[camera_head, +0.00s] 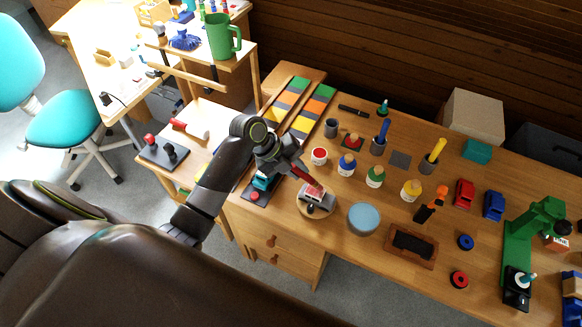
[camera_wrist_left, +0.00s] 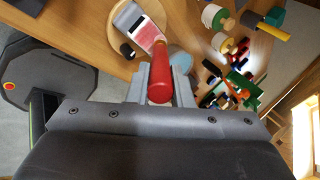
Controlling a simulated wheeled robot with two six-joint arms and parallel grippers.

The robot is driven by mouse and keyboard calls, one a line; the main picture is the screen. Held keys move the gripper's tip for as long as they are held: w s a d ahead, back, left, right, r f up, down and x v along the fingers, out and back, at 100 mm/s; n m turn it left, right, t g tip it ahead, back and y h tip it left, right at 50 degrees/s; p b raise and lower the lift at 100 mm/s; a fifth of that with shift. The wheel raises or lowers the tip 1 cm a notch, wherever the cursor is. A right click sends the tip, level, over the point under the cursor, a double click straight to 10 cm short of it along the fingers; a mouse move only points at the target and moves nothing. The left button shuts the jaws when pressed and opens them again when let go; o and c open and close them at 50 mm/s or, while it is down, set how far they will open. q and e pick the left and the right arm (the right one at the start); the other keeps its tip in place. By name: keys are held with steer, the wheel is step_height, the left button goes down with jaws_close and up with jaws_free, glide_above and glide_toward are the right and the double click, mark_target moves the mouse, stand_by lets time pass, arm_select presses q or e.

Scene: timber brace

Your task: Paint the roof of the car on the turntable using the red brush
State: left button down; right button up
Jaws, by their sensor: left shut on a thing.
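My left gripper (camera_head: 290,164) is shut on the red brush (camera_head: 307,178), whose red handle (camera_wrist_left: 160,80) sits between the fingers in the left wrist view. The brush points down toward the car (camera_head: 314,203) on the round wooden turntable (camera_head: 303,211). The car is pale with dark wheels, and its roof shows a red patch in both views, including the left wrist view (camera_wrist_left: 138,27). The brush tip is at or just above the roof; I cannot tell whether it touches. My right gripper is not in view.
A light blue round tub (camera_head: 364,218) stands just right of the turntable. Paint jars with red (camera_head: 319,156), blue (camera_head: 346,164), green (camera_head: 375,177) and yellow (camera_head: 411,190) stand behind. A brown tray (camera_head: 411,245) and a green press (camera_head: 524,240) are further right.

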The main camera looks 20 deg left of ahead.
arm_select(q)
steer(key=shift+d+f, duration=0.1)
steer(key=shift+d, duration=0.65)
steer(key=shift+w+a, duration=0.1)
steer(key=shift+a, duration=1.55)
steer(key=shift+d+b, duration=0.3)
steer(key=shift+d, duration=1.35)
steer(key=shift+a, duration=1.65)
steer(key=shift+d, duration=1.65)
steer(key=shift+a+b, duration=0.35)
steer(key=shift+a, duration=1.3)
